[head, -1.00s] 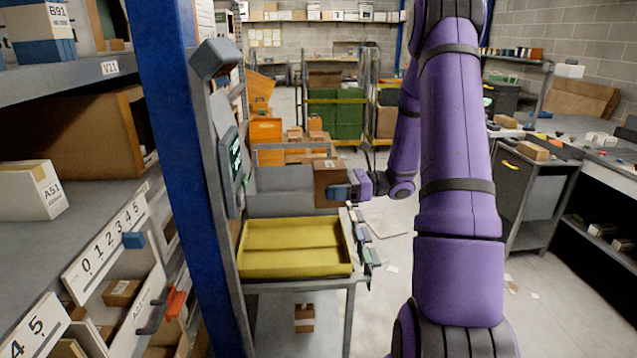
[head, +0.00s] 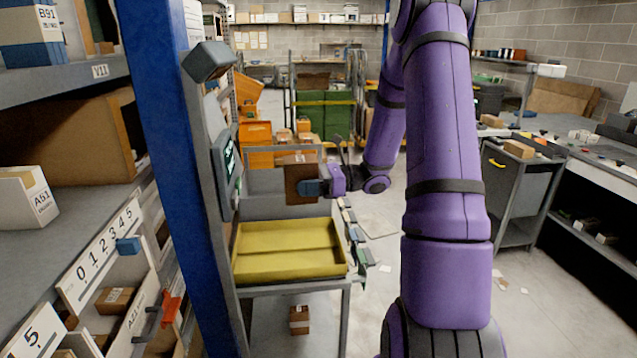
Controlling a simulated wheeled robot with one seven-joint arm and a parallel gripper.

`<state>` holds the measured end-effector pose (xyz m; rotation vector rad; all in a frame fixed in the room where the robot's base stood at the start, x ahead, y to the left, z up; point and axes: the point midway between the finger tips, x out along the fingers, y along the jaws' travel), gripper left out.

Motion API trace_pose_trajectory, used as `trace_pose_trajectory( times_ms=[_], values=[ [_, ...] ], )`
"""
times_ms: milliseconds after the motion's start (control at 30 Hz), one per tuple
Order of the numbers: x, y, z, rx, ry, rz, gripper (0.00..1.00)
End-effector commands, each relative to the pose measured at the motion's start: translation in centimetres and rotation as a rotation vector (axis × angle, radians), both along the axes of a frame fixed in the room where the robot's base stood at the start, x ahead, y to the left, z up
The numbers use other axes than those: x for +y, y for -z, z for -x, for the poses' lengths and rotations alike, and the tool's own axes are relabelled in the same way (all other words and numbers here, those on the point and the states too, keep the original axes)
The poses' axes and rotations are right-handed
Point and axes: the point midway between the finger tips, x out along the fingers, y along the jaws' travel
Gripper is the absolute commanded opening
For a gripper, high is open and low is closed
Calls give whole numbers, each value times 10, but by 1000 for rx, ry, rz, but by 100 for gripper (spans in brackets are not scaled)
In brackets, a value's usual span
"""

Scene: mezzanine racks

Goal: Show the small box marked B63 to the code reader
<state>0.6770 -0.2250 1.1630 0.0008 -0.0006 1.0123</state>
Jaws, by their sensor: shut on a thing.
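No marking can be read on the box from here. A grey-blue device (head: 209,61) sits on top of the grey post at the left and looks like the code reader. A dark screen with green characters (head: 229,160) is mounted below it on the same post. The held box is to the right of the screen and apart from it, lower than the grey-blue device.
The yellow tray (head: 288,273) is empty on a grey stand, with a small brown box (head: 299,320) beneath it. A blue rack upright (head: 181,190) and shelves with boxes stand at the left. A dark cabinet (head: 507,190) stands at the right.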

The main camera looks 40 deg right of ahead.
Motion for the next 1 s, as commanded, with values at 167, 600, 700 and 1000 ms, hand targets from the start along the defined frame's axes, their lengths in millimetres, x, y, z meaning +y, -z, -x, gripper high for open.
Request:
trace_pose_trajectory(
  times_ms=[167, 600, 700, 1000],
  values=[
    [13, -2, -9, -1, -1, 1, 35],
    [19, -3, -13, -1, 0, 1, 35],
    [19, -3, -13, -1, 0, 1, 35],
    [19, -3, -13, -1, 0, 1, 35]
  ],
)
